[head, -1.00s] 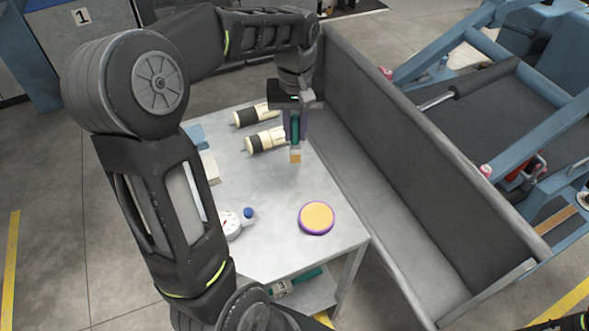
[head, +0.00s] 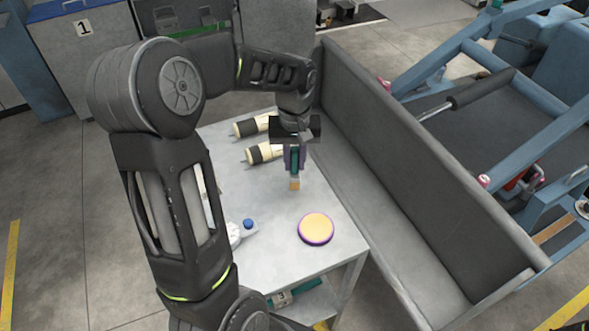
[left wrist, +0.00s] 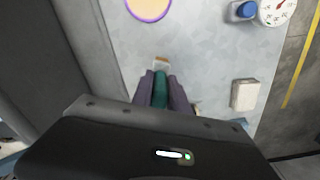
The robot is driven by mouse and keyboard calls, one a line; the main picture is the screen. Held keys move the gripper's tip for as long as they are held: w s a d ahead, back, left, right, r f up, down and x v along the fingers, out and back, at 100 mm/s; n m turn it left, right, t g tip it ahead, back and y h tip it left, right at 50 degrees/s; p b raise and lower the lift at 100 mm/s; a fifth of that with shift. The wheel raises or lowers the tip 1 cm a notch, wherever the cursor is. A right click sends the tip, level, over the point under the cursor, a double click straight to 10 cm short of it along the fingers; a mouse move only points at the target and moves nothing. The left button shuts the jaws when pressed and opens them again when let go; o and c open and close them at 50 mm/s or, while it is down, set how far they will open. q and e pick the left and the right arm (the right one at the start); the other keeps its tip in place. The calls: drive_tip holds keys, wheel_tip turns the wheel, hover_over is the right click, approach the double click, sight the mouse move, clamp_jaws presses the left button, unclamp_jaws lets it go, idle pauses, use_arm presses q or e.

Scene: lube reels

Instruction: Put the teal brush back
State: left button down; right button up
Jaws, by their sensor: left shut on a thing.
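The teal brush (head: 294,162) has a teal handle and pale tan bristles and hangs bristles down. My left gripper (head: 294,165) is shut on its handle, above the grey table (head: 267,225). In the left wrist view the teal handle (left wrist: 160,88) sits between the two purple-grey fingers (left wrist: 160,90), with the bristle end pointing away from the palm. I cannot tell whether the bristles touch the table top. My right gripper is not in view.
A round orange and purple disc (head: 316,228) lies near the table's front. Two cream and black cylinders (head: 262,153) lie at the back. A white gauge (left wrist: 278,10) and a white block (left wrist: 245,95) lie on the table. A grey trough wall (head: 400,150) borders the right side.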

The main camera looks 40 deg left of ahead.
sight(295, 173)
use_arm(q)
drive_tip(key=shift+f, duration=1.85)
drive_tip(key=shift+f, duration=0.15)
drive_tip(key=c, duration=1.3)
unclamp_jaws()
wheel_tip(295, 173, up, 12)
drive_tip(key=shift+r, duration=0.2)
